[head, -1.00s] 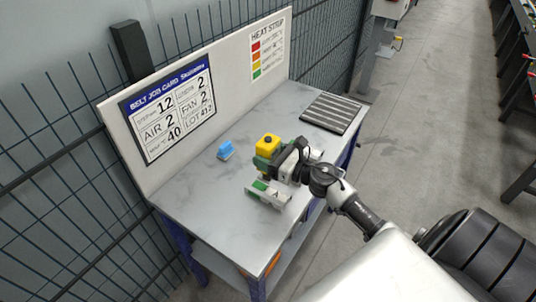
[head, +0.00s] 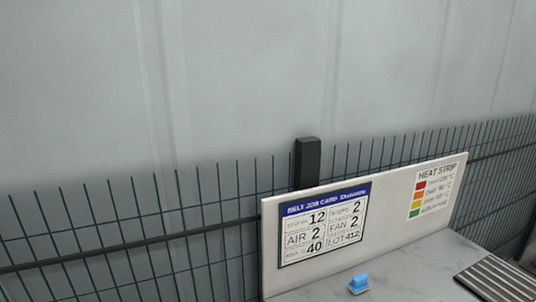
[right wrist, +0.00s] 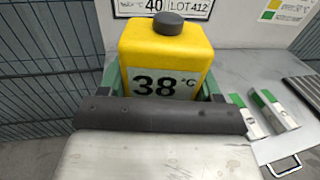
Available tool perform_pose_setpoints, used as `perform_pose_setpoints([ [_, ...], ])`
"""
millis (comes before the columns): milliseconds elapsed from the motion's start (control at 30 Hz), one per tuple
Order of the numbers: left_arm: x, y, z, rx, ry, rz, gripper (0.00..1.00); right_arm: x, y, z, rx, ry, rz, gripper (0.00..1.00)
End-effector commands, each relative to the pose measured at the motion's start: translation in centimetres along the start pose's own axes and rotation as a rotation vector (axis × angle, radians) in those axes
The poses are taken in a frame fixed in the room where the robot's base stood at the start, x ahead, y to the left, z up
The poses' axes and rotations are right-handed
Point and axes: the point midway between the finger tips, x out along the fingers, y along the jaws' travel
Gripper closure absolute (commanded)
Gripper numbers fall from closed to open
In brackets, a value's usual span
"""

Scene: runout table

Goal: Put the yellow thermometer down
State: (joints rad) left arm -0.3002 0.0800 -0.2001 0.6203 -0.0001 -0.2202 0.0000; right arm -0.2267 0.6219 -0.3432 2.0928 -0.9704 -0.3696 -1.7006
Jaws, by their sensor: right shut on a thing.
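The yellow thermometer (right wrist: 165,62) shows in the right wrist view, upright, with a dark round cap and a display reading 38 °C. My right gripper (right wrist: 165,88) is shut on it, with a green finger at each side. The thermometer's lower part is hidden behind the gripper, so I cannot tell whether it touches the table. The table top (head: 415,268) shows only in part in the head view. Neither gripper is in the head view, and my left gripper is in no view.
White blocks with green tops (right wrist: 274,110) lie right of the thermometer. A ribbed dark mat (head: 498,283) is at the table's right. A small blue object (head: 358,285) sits before the upright board with the job card (head: 325,225) and heat strip card (head: 432,190).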

Motion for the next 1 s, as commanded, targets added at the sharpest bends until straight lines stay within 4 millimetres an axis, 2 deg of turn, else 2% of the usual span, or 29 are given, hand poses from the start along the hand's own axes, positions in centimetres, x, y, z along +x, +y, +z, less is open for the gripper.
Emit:
perform_pose_setpoints([
  [33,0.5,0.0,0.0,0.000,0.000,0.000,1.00,-1.4,1.5,0.0,0.013,-0.001,-0.032,0.53],
  [133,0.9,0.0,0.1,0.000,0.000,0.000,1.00,-3.7,3.3,0.4,0.009,-0.001,-0.099,0.53],
  [233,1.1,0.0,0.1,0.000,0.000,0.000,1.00,-5.4,4.3,0.8,0.003,-0.001,-0.149,0.53],
  [367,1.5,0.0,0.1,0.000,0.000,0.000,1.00,-6.6,4.7,1.0,0.000,-0.003,-0.194,0.53],
  [467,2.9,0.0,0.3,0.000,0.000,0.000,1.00,-7.4,3.2,0.8,0.001,-0.010,-0.275,0.53],
  [600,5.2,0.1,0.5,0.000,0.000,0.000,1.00,-9.2,-0.1,0.7,-0.001,-0.011,-0.443,0.53],
  [700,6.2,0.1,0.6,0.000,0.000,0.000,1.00,-10.4,-1.7,0.9,0.000,-0.007,-0.533,0.53],
  [800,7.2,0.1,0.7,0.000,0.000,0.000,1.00,-10.4,-2.4,0.5,0.002,-0.006,-0.581,0.53],
  [933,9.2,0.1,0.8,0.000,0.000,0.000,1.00,-8.5,-1.6,-0.8,0.004,-0.008,-0.586,0.53],
  [1000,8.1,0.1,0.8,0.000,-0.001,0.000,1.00,-6.9,-1.0,-1.1,0.002,-0.002,-0.587,0.53],
])
